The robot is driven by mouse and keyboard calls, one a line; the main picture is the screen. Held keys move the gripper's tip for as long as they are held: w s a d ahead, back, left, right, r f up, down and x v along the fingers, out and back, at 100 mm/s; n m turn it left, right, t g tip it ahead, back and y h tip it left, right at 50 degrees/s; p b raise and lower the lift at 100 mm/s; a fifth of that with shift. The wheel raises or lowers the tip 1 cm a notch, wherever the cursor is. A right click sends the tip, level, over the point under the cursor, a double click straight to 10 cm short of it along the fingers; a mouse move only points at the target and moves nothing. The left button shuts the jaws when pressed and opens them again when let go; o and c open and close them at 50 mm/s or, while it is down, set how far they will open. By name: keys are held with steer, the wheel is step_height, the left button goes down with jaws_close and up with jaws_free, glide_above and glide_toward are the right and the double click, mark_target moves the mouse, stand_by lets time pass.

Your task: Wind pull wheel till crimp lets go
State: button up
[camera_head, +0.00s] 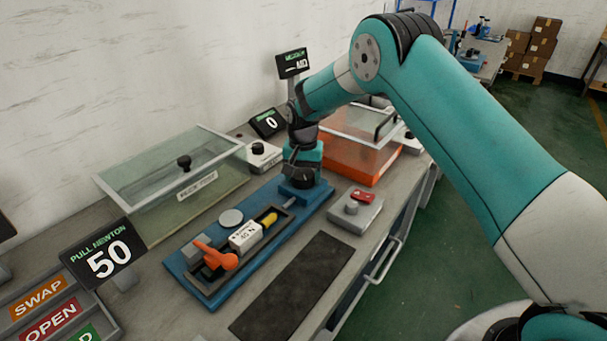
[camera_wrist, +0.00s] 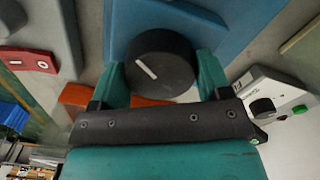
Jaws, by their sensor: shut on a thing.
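The pull wheel is a black knob with a white line, seen in the wrist view (camera_wrist: 160,66). My gripper (camera_wrist: 163,80) is around it, shut on it with a teal finger at each side. In the head view my gripper (camera_head: 303,172) is at the far end of the blue pull tester (camera_head: 212,283), over the wheel. At the tester's near end sits an orange clamp (camera_head: 214,254). A white block marked 40 N (camera_head: 245,236) and a yellow piece (camera_head: 269,217) lie along its track. I cannot make out the crimp itself. The pull display (camera_head: 105,254) reads 50.
A glass-lidded box (camera_head: 170,205) stands left of the tester, an orange box with a clear lid (camera_head: 355,160) behind. A grey box with a red switch (camera_head: 356,211) is to the right. A dark mat (camera_head: 293,287) lies bare in front. Another display (camera_head: 268,123) reads 0.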

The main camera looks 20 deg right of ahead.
mark_target(303, 173)
steer(key=shift+w+r, duration=0.1)
steer(key=shift+r, duration=0.05)
stand_by(0.3)
steer(key=o, duration=0.9)
step_height(303, 173, up, 17)
steer(key=shift+r+b, duration=0.15)
steer(key=shift+b, duration=0.6)
